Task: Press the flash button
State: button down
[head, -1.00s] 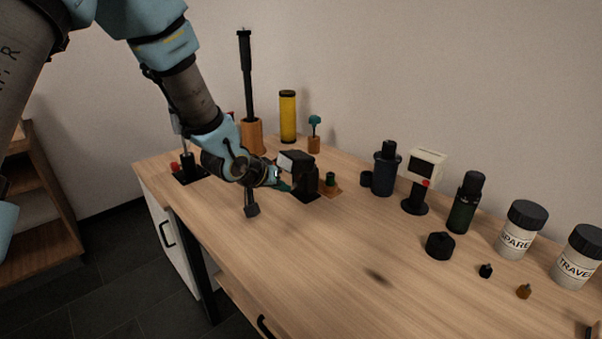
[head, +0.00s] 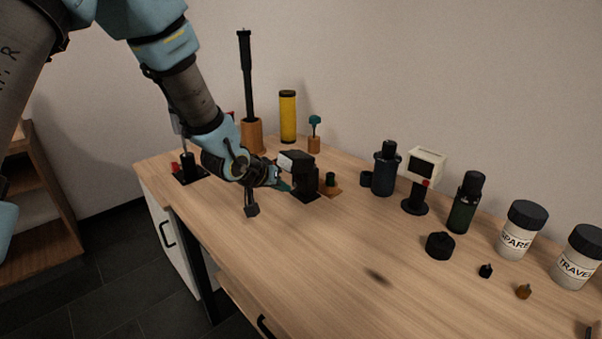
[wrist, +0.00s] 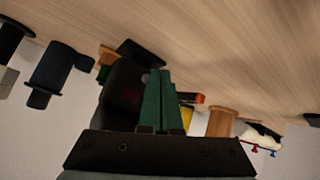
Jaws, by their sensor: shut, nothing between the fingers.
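A black flash unit (head: 304,177) with a pale front panel stands on a dark mat on the wooden table (head: 330,250). My gripper (head: 287,187) is at its left side, low and close to its body, with green fingers shut together and empty. In the wrist view the shut fingers (wrist: 160,98) lie alongside the dark flash body (wrist: 122,85), which fills the space left of them. A dim reddish patch (wrist: 130,95) shows on that dark face. I cannot tell whether it is the button, or whether the fingertips touch the flash.
A small pedestal with a green knob (head: 330,180) stands just right of the flash. A small screen with a red button (head: 425,168), dark bottles (head: 384,172) and labelled jars (head: 521,230) stand farther right. A yellow cylinder (head: 288,117) is behind. The table's front middle is clear.

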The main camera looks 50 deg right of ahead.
jog(key=shift+d, duration=0.15)
jog(key=shift+s+d, duration=0.1)
jog(key=shift+d, duration=0.2)
jog(key=shift+d, duration=0.15)
dwell(0.3)
jog(key=shift+a, duration=0.65)
jog(key=shift+w+a, duration=0.25)
jog(key=shift+a, duration=1.25)
jog(key=shift+w+a, duration=0.2)
jog(key=shift+a, duration=1.25)
